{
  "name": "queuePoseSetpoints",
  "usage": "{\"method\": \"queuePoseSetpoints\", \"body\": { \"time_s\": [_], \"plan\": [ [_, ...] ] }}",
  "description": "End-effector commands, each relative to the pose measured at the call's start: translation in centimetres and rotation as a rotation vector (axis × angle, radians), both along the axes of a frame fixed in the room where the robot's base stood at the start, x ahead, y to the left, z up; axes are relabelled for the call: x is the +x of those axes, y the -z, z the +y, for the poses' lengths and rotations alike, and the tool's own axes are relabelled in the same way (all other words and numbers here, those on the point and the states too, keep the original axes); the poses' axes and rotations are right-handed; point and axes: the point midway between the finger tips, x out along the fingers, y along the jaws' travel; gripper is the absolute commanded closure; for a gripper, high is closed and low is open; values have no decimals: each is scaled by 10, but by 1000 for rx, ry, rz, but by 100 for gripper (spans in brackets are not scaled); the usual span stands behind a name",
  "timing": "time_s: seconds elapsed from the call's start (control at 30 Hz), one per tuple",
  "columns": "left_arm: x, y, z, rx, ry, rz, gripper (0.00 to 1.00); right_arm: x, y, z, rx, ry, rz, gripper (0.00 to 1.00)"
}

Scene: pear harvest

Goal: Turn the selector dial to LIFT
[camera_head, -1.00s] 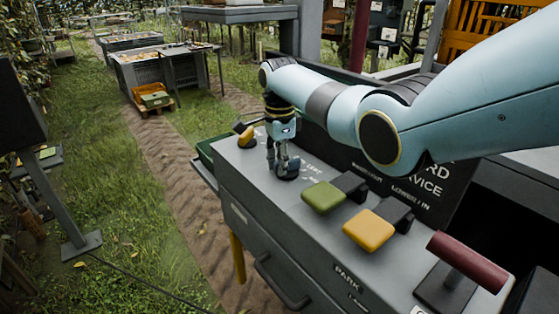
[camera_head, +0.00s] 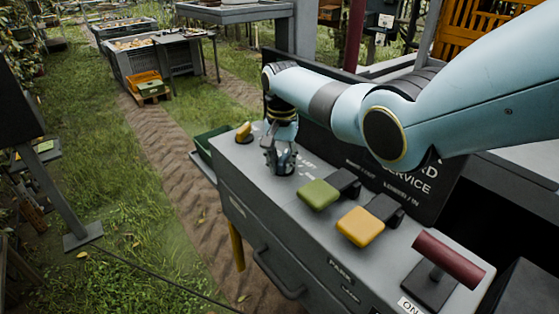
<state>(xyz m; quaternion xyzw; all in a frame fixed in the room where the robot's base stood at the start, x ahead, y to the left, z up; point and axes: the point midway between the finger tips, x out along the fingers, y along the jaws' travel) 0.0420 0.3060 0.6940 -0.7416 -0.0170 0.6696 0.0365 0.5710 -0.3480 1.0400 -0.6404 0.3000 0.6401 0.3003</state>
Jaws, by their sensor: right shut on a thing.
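My right gripper (camera_head: 281,165) points down onto the top of the grey control console (camera_head: 235,180), near its far end. It is shut on the selector dial, a small dark knob mostly hidden by the fingers. Small white lettering (camera_head: 304,163) sits on the panel just right of the fingers. It is too small and partly covered to read surely, so I cannot tell which mark the dial points to. My left gripper is not in view.
On the console are a yellow-tipped lever (camera_head: 243,132), a green paddle (camera_head: 318,194), a yellow paddle (camera_head: 360,227) and a dark red handle (camera_head: 449,258). A dark sign board (camera_head: 425,192) stands behind. Grass and a dirt track lie left.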

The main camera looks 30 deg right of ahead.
Motion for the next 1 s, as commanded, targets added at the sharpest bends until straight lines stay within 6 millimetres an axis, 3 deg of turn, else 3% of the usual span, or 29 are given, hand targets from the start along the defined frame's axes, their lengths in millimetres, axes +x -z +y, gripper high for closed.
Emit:
{"method": "queuePoseSetpoints", "body": {
  "time_s": [0.5,1.0],
  "plan": [
    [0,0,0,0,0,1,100,-6,1,-5,2,-365,2,100],
    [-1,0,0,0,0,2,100,-6,1,-7,1,-449,3,100]
  ]
}}
